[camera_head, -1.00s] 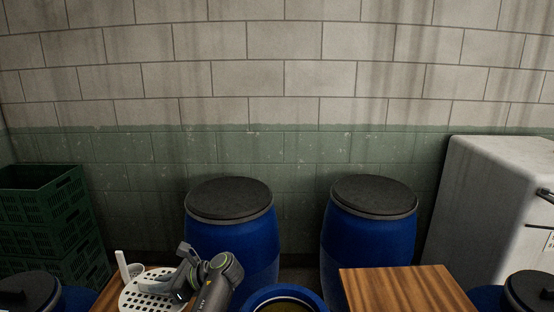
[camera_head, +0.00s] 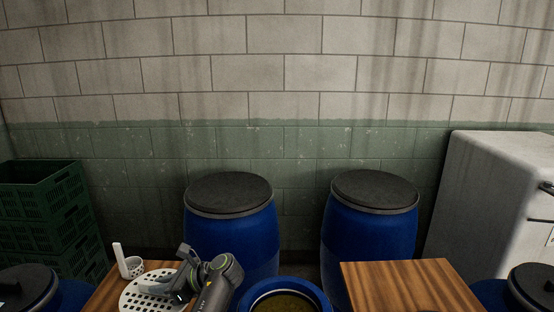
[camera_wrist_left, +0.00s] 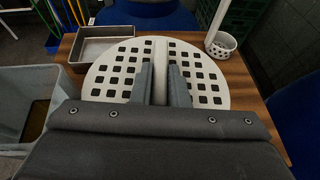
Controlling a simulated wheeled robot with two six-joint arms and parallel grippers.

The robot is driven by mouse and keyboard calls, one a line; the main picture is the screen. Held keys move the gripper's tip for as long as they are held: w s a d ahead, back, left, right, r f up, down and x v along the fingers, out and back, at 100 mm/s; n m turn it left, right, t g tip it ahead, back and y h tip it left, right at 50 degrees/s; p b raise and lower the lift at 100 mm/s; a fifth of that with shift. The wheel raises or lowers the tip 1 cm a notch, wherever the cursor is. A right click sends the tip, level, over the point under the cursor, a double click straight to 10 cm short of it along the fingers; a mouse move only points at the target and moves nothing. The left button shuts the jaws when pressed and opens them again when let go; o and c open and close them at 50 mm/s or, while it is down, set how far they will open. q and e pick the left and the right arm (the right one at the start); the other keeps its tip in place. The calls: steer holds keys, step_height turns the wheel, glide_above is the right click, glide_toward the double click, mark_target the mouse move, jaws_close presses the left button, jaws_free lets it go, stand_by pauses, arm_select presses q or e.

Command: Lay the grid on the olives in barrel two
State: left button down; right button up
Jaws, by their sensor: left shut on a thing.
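The white round grid (camera_head: 140,297) with square holes is over the left wooden table in the head view. My left gripper (camera_head: 168,290) is at the grid. In the left wrist view, the fingers of my left gripper (camera_wrist_left: 160,82) are shut on the raised bar across the middle of the grid (camera_wrist_left: 208,75). Whether the grid touches the table cannot be told. An open blue barrel (camera_head: 284,292) with dark yellowish contents stands right of the left table, cut off by the lower edge. No number shows on it. My right gripper is not in view.
A white perforated cup with a handle (camera_head: 131,266) stands behind the grid on the left table (camera_head: 104,294). A metal tray (camera_wrist_left: 95,46) lies beside the grid. The right wooden table (camera_head: 405,285) is bare. Two lidded blue barrels (camera_head: 230,235) stand behind.

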arm_select(q)
step_height(320, 180, up, 5)
steer(key=p, duration=0.3)
steer(key=shift+f, duration=0.1)
step_height(320, 180, down, 7)
steer(key=b, duration=0.6)
steer(key=shift+f, duration=0.15)
